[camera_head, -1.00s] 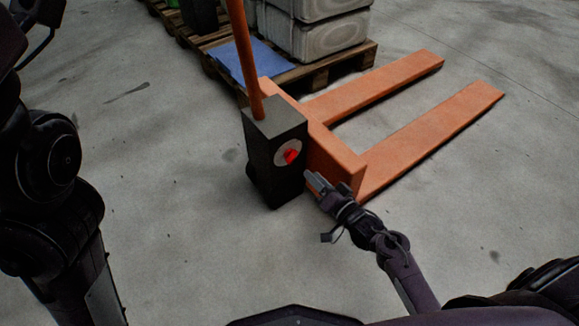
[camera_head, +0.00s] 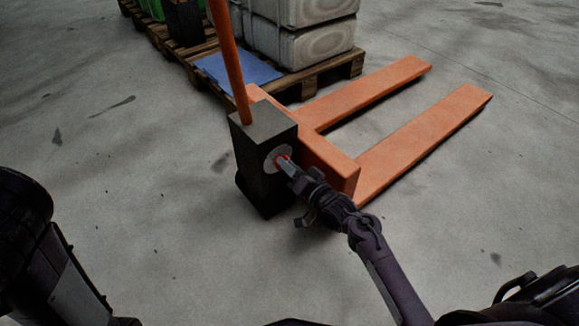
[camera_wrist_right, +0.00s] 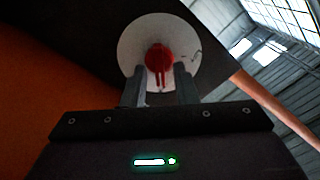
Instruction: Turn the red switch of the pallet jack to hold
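The red switch (camera_wrist_right: 160,58) sits on a round pale plate (camera_wrist_right: 132,46) on the dark housing of the pallet jack (camera_head: 262,150). In the right wrist view the two fingers of that gripper (camera_wrist_right: 160,80) stand apart, one on each side of the switch. I cannot tell whether they touch it. My left arm shows at the left edge of the head view, but its gripper is out of view.
The jack's orange handle (camera_head: 228,60) rises from the housing, and its orange forks (camera_head: 425,130) reach to the back right. A wooden pallet (camera_head: 325,75) with grey blocks (camera_head: 318,40) and a blue sheet (camera_head: 236,70) stands behind. The floor in front is clear.

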